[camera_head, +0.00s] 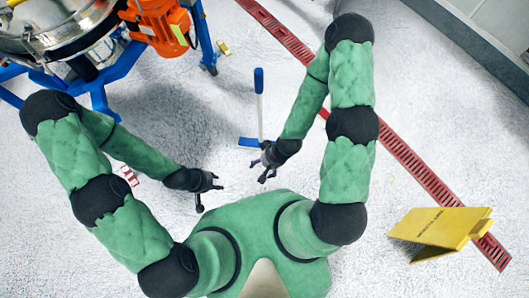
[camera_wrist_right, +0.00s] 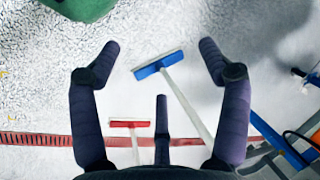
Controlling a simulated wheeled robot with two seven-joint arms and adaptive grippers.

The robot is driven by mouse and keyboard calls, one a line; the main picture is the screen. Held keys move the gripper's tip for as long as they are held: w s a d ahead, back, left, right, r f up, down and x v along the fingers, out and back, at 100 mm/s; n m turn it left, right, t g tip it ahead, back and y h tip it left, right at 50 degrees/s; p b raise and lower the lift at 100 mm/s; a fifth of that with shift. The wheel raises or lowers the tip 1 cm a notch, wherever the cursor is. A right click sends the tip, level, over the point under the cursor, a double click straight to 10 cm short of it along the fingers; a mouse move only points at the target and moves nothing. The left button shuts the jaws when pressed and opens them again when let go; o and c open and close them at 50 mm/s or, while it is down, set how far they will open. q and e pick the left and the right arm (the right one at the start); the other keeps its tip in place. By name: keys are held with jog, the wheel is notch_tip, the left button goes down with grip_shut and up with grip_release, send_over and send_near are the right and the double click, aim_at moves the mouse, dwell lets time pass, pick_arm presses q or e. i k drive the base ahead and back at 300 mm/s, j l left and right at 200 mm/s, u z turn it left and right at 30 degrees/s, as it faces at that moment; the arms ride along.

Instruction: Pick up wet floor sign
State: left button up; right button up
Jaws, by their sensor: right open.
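The yellow wet floor sign (camera_head: 440,226) is on the floor at the lower right of the head view, with dark lettering too small to read. It lies beside the red drain grate, to the right of my right arm and well apart from both grippers. My right gripper (camera_head: 263,172) is in front of my body, open and empty. Its spread fingers also show in the right wrist view (camera_wrist_right: 157,48), where the sign is not seen. My left gripper (camera_head: 208,193) is further left, its fingers apart and empty.
A blue-headed squeegee (camera_head: 259,110) is beyond my right gripper. A red-headed tool (camera_wrist_right: 130,124) shows in the right wrist view. A red drain grate (camera_head: 420,170) crosses the floor. A steel sifter (camera_head: 60,30) with an orange motor (camera_head: 158,22) stands upper left.

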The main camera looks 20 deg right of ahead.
aim_at(445, 230)
jog(key=z, duration=3.45)
jog(key=i+j, duration=0.35)
jog(key=i+j+z, duration=0.1)
jog(key=i+j, duration=0.3)
jog(key=j, duration=0.15)
jog(key=i+j+z, duration=0.1)
jog(key=i+j, duration=0.6)
jog(key=j, duration=0.25)
